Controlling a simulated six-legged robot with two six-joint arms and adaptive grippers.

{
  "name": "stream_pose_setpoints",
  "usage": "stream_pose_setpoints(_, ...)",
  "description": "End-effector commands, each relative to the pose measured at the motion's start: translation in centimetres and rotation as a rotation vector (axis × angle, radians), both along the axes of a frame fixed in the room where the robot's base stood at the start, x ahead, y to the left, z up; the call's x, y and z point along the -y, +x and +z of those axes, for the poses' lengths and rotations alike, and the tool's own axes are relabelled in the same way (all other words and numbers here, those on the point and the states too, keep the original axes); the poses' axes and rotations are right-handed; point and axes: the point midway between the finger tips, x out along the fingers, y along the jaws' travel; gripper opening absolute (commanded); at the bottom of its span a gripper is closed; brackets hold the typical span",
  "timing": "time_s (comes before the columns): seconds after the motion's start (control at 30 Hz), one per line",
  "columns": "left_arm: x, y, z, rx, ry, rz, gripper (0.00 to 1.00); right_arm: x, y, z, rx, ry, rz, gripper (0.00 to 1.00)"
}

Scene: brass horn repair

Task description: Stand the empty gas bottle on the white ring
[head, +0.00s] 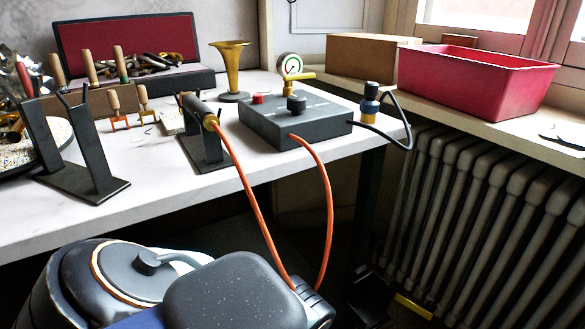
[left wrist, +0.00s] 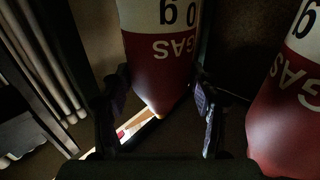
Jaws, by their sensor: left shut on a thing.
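A gas bottle (left wrist: 158,72), white above and dark red below with upside-down GAS lettering, sits between the fingers of my left gripper (left wrist: 160,90) in the left wrist view. The gripper is shut on it. A second similar gas bottle (left wrist: 285,125) is at the right edge of that view, apart from the held one. Neither bottle can be made out in the head view, where my arm covers the lower middle. I cannot make out the white ring in either view. My right gripper is not in view.
The white workbench (head: 150,208) carries a dark control box (head: 294,122) with a gauge, a brass horn (head: 230,70) and a torch in a stand (head: 203,150). Orange hoses (head: 327,200) hang in front. A radiator (head: 480,200) stands at right under a sill with a red bin (head: 475,80).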

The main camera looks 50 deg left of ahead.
Motion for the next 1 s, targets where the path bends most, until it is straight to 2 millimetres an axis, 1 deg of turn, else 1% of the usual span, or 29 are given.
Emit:
stream_pose_setpoints(0.23, -0.03, 0.11, 0.10, 0.004, 0.003, 0.000, 0.09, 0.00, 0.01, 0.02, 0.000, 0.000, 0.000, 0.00)
stream_pose_setpoints(0.37, -0.03, 0.08, -0.24, 0.005, 0.004, 0.000, 0.09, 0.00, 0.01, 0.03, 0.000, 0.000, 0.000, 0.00)
stream_pose_setpoints(0.4, -0.01, 0.03, -0.29, 0.001, 0.001, 0.000, 0.64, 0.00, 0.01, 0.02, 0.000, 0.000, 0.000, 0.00)
stream_pose_setpoints(0.6, -0.01, 0.05, -0.28, 0.001, 0.001, 0.000, 0.81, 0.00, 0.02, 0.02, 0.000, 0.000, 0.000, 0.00)
stream_pose_setpoints(0.63, -0.01, 0.05, -0.28, 0.001, 0.001, 0.000, 0.83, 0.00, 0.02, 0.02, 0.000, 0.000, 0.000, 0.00)
stream_pose_setpoints(1.0, -0.01, 0.07, -0.16, 0.002, 0.001, 0.000, 0.83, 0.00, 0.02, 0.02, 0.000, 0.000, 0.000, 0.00)
